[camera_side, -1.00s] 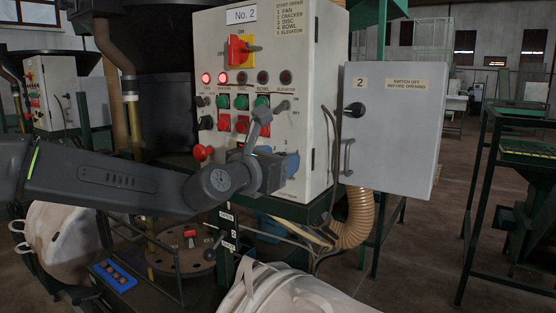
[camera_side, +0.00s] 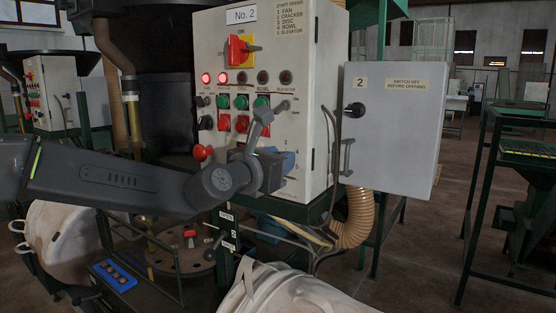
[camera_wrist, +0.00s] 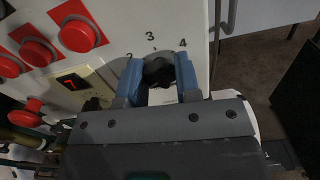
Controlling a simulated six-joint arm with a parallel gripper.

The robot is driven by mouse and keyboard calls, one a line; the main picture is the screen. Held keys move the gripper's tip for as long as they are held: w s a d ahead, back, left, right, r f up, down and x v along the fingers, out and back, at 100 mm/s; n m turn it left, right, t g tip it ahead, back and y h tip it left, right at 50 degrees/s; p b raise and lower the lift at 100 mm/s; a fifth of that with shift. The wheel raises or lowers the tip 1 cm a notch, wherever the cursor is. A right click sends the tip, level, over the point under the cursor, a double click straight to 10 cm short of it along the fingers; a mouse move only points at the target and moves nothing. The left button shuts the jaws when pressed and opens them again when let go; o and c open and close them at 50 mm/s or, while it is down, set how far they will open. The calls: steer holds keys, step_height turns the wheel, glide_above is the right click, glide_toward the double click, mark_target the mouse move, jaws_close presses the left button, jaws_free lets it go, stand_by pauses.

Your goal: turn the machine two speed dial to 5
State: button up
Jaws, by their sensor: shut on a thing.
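The machine two control panel (camera_side: 318,60) is a pale box marked "No. 2". Its speed dial (camera_wrist: 158,72) is a dark knob low on the panel, with the printed numbers 2, 3 and 4 around it in the wrist view. My gripper (camera_wrist: 158,64) has its blue fingers on either side of the dial and is shut on it. In the side view my gripper (camera_side: 284,162) is at the panel's lower right, and the arm hides the dial. Numbers 3, 4 and 5 show beside it there. I cannot make out the dial's pointer.
A red mushroom button (camera_side: 202,152) sticks out close to my arm. The grey door (camera_side: 392,130) stands open at the right. A pale bag (camera_side: 290,290) lies below.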

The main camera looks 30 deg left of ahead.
steer(key=shift+m, duration=0.3)
steer(key=n, duration=2.4)
steer(key=shift+a+f+n, duration=0.1)
steer(key=shift+f+n, duration=0.05)
steer(key=shift+n, duration=0.25)
stand_by(1.7)
stand_by(0.6)
steer(key=o, duration=0.9)
